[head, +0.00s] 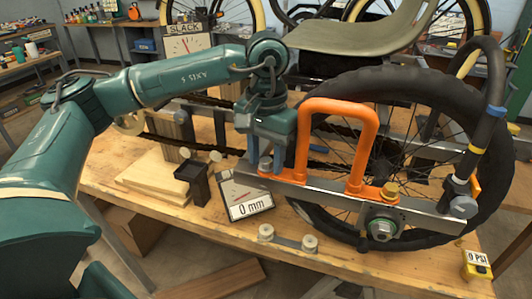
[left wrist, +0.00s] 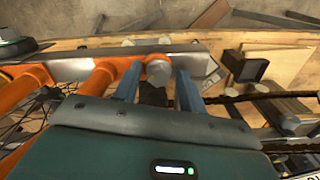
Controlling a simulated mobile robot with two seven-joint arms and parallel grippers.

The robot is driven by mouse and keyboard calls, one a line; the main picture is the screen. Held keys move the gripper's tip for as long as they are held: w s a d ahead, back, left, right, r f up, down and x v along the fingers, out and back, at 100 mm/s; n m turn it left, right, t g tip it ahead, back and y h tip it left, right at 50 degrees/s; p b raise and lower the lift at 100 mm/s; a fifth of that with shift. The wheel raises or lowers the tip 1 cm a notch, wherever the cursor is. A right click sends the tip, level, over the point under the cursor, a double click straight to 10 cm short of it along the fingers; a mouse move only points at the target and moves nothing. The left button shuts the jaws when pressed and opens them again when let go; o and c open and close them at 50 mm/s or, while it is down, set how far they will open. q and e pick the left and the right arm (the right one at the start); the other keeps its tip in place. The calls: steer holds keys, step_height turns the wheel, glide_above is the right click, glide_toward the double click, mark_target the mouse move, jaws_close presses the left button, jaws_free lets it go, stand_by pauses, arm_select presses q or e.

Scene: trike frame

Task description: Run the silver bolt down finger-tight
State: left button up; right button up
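The silver bolt (head: 265,167) stands in the left orange foot of the orange handle (head: 301,140), on the metal bar (head: 325,193). In the left wrist view its round grey head (left wrist: 158,72) shows at the fingertips. My left gripper (head: 266,164) points down over the bolt; its blue fingers (left wrist: 158,76) stand apart, one on each side of the head. I cannot tell whether they touch it. A brass-coloured bolt (head: 391,188) stands in the handle's right foot. My right gripper is not in view.
The spoked wheel (head: 440,100) stands behind the bar. A "0 mm" gauge (head: 248,200), a black open box (head: 192,183) and wooden boards (head: 150,178) are on the bench to the left. Pale pegs (head: 310,243) stand in front. A "9 PSI" display (head: 477,262) is at the right corner.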

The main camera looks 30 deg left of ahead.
arm_select(q)
steer(key=n, duration=0.4)
steer(key=shift+w+n, duration=0.1)
steer(key=shift+n, duration=0.3)
steer(key=n, duration=0.4)
steer(key=shift+a, duration=0.15)
steer(key=shift+c, duration=0.3)
steer(key=c, duration=0.5)
steer(key=shift+o, duration=0.2)
